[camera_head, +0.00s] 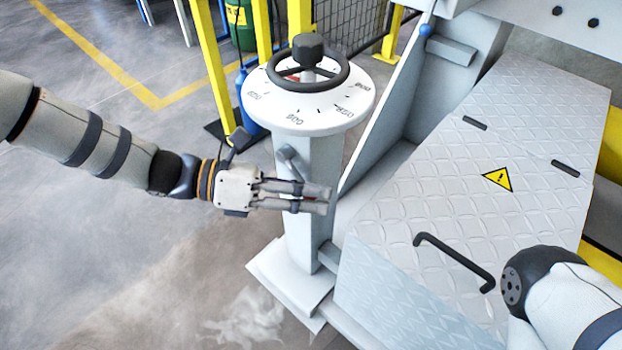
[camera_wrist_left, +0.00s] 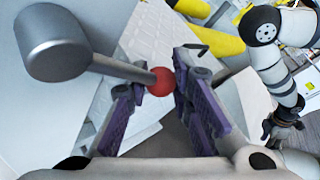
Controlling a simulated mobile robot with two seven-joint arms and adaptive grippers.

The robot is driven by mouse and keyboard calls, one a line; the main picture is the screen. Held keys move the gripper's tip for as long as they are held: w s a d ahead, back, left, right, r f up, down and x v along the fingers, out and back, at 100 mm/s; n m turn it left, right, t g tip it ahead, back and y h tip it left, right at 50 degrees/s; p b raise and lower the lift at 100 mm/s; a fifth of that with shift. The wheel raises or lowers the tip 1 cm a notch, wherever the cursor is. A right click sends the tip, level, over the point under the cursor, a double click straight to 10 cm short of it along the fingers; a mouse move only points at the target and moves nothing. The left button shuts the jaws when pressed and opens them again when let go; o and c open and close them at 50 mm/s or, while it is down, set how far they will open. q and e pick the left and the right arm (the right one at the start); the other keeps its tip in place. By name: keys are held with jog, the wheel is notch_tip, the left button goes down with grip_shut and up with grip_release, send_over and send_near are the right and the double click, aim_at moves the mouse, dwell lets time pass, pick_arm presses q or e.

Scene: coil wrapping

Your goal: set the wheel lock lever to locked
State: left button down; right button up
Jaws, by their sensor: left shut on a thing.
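The wheel lock lever is a grey arm (camera_head: 289,160) on the side of the white pedestal, below the dial. In the left wrist view its round grey hub (camera_wrist_left: 58,45) and thin rod lead to a red ball knob (camera_wrist_left: 160,82). My left gripper (camera_head: 328,198) is shut on the lever's knob end; the ball sits between its purple-padded fingers (camera_wrist_left: 165,95). In the head view the fingers hide most of the knob. My right arm shows at the lower right; its far end is small in the left wrist view, and its jaws are unclear.
A black handwheel (camera_head: 308,75) sits on the white numbered dial (camera_head: 310,108) above the lever. A tread-plate cover (camera_head: 440,180) with a black handle (camera_head: 455,258) and a warning sign lies to the right. Yellow posts and fencing stand behind. The floor at left is clear.

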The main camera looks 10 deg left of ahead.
pick_arm(q)
jog(key=shift+w+a+f+m+y+p, duration=0.2)
jog(key=shift+m+y+p, duration=0.4)
jog(key=shift+y+p, duration=0.3)
jog(key=shift+w+a+f+m+t+y+p, duration=0.2)
jog(key=shift+f+m+t+y+p, duration=0.15)
jog(key=shift+f+y+p, duration=0.35)
jog(key=c, duration=1.4)
grip_release()
jog(key=shift+a+f, duration=0.1)
jog(key=v, duration=0.8)
jog(key=shift+s, duration=0.1)
